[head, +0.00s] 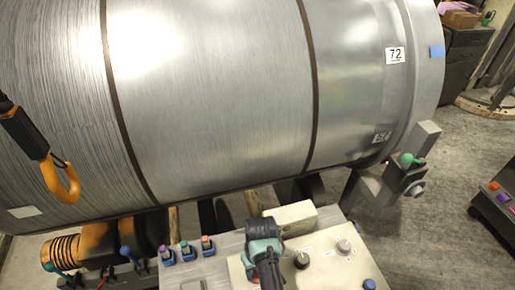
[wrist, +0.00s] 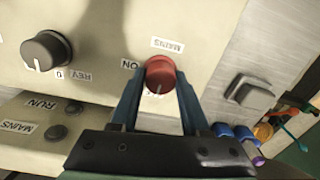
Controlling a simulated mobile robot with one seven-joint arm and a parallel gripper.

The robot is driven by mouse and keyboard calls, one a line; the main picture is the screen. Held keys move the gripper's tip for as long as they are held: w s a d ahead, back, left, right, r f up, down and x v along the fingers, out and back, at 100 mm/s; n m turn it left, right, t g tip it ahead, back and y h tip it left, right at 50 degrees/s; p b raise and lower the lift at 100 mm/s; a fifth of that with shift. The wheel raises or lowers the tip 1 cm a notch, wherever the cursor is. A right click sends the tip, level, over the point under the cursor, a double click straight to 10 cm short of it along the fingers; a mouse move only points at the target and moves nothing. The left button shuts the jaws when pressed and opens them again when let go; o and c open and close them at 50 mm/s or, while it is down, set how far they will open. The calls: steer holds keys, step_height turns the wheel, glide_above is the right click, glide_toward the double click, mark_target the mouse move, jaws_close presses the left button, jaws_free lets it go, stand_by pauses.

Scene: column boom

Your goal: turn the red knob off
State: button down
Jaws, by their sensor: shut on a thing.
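The red knob (wrist: 160,75) is round and sits on a cream control panel (wrist: 205,40), under an upside-down MAINS label. An ON label stands to its left in the wrist view. A short pale mark shows at the knob's lower edge, pointing down in that view. My gripper (wrist: 160,84) is shut on the knob, one finger on each side. In the head view my gripper (head: 264,250) is over the left part of the panel and hides the red knob. Any lettering just below the knob is unclear.
A black knob (wrist: 46,50) marked REV and 0 is beside it. A grey knob (head: 343,246) and a blue button (head: 369,284) are further right. Small coloured switches (head: 187,250) stand left. A large metal drum (head: 220,90) rises behind; an orange hook (head: 60,180) hangs left.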

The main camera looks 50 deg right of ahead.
stand_by(0.4)
steer(key=shift+c, duration=1.9)
jaws_free()
step_height(320, 180, up, 13)
steer(key=b, duration=0.1)
steer(key=shift+d, duration=0.2)
